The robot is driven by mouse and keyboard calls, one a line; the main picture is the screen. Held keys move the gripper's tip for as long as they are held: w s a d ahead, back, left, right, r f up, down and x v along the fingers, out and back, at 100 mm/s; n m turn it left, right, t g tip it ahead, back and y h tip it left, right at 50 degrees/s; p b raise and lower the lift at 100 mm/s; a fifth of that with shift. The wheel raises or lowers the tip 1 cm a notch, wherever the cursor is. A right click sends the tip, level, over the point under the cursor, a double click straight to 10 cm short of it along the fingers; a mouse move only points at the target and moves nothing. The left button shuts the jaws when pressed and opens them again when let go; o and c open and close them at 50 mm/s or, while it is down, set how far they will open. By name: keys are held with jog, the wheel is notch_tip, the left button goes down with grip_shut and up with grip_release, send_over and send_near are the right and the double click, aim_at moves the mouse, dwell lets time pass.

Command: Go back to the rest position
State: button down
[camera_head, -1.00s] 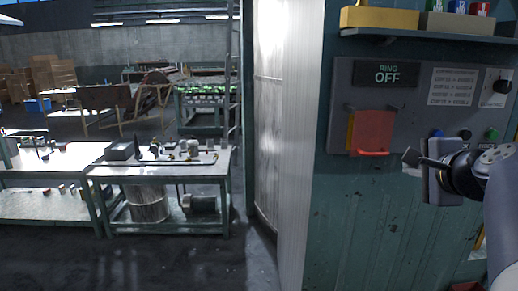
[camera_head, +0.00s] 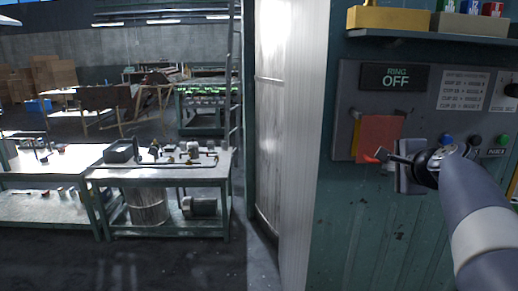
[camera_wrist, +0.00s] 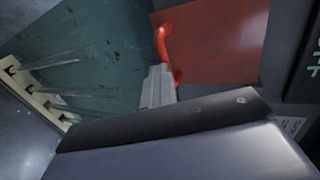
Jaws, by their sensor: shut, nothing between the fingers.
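My gripper (camera_head: 384,154) is at the right in the head view, in front of the grey control panel. Its fingers are shut with nothing between them. The fingertips are at the lower edge of the red cover (camera_head: 381,137), by its red handle (camera_head: 370,159). In the wrist view the shut fingers (camera_wrist: 159,84) overlap the red handle (camera_wrist: 162,42) in the picture. I cannot tell whether they touch it. The red cover (camera_wrist: 215,40) hangs flat, and what lies behind it is hidden.
A shelf (camera_head: 430,38) with a yellow bin (camera_head: 389,18) is above. Workbenches (camera_head: 165,172) stand at the left, with open floor before them.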

jog(key=s+r+p, duration=0.1)
jog(key=r+p, duration=0.1)
jog(key=p, duration=0.2)
jog(key=shift+s+g, duration=0.2)
jog(key=shift+g, duration=0.2)
